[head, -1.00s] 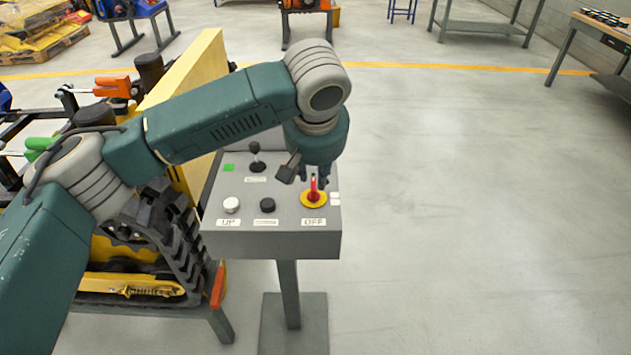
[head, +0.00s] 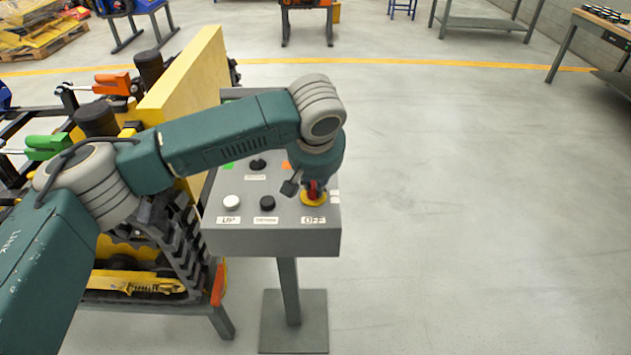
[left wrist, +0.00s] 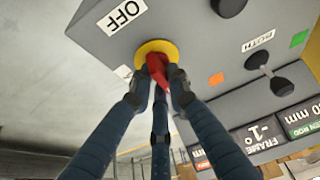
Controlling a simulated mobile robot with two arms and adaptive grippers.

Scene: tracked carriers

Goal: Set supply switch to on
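The supply switch is a red handle (left wrist: 157,70) on a round yellow plate (head: 313,198), at the front right of the grey control box (head: 290,240). A label reading OFF (head: 314,220) sits in front of it. My left gripper (head: 314,187) is low over the switch, coming from above. In the left wrist view its fingers (left wrist: 158,85) stand around the red handle, with two tips close against its sides. They look shut on it. The fingers hide part of the handle, so its exact angle is hard to tell. My right gripper is out of view.
The box also bears a white button (head: 231,203), a black button (head: 267,203) and a black lever (head: 258,164). A tracked carrier (head: 150,255) with a yellow panel (head: 205,75) stands on the left. The floor on the right is clear.

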